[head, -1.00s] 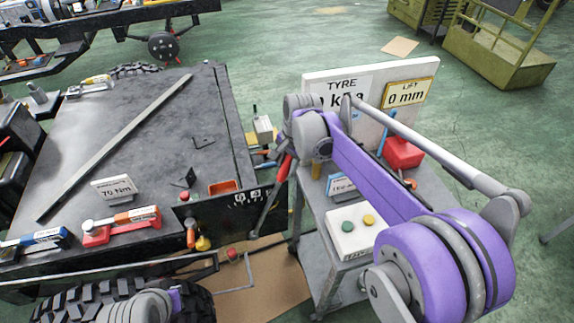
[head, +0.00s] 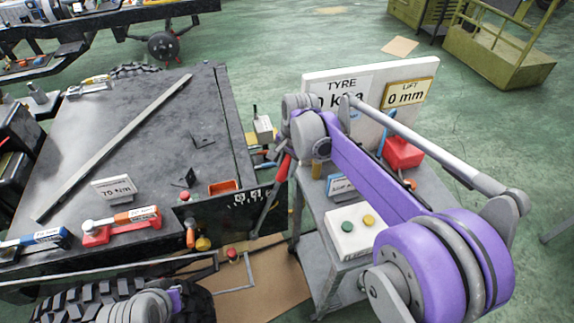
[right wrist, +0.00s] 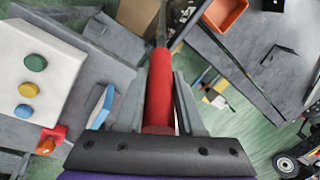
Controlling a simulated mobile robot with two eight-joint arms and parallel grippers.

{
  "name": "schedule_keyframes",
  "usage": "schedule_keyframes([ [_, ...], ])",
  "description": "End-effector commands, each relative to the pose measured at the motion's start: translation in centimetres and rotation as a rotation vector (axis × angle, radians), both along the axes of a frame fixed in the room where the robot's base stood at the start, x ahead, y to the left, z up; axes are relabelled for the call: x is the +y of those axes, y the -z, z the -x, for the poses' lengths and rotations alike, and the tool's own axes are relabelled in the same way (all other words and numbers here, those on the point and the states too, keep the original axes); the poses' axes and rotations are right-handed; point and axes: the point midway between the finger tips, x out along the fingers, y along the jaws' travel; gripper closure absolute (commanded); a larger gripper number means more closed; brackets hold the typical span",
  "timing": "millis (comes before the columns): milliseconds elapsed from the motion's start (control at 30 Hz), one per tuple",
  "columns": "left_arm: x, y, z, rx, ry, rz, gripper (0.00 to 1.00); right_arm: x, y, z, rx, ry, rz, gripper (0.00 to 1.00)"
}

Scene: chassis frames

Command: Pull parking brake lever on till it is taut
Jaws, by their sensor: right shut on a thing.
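The parking brake lever has a red grip (head: 284,167) and a thin dark shaft that slants down and left beside the black bench in the head view. In the right wrist view the red grip (right wrist: 160,88) runs up the middle between the fingers, with the dark shaft beyond it. My right gripper (right wrist: 160,78) is shut on the red grip. In the head view my right wrist and purple arm hide most of this gripper. Part of my left arm shows at the bottom left; its gripper is out of view.
A grey trolley (head: 317,203) stands right of the lever, with a white button box (head: 349,240) and a tyre and lift display board (head: 317,73). The bench (head: 130,130) is left, carrying a long bar (head: 115,147) and torque wrenches. A tyre (head: 195,305) lies low left.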

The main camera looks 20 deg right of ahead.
Motion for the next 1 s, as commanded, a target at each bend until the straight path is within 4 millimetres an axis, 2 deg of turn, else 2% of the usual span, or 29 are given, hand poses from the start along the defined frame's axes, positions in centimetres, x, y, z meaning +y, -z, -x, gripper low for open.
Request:
schedule_keyframes([
  [167,0.0,-0.5,-0.2,-0.004,0.0,0.0,1.0,3.2,-0.9,0.1,0.002,-0.012,0.077,1.0],
  [300,0.0,-0.8,-0.3,-0.006,0.0,0.0,1.0,6.7,-1.6,0.2,0.0,-0.016,0.168,1.0],
  [600,0.0,-0.9,-0.4,-0.007,0.0,0.0,1.0,13.6,-2.0,0.4,-0.008,-0.012,0.357,1.0],
  [767,0.0,-0.8,-0.4,-0.007,0.0,0.0,1.0,15.2,-2.0,0.6,-0.013,-0.004,0.407,1.0],
  [1000,0.0,-0.8,-0.4,-0.007,0.0,0.0,1.0,15.3,-2.0,0.6,-0.014,-0.002,0.414,1.0],
])
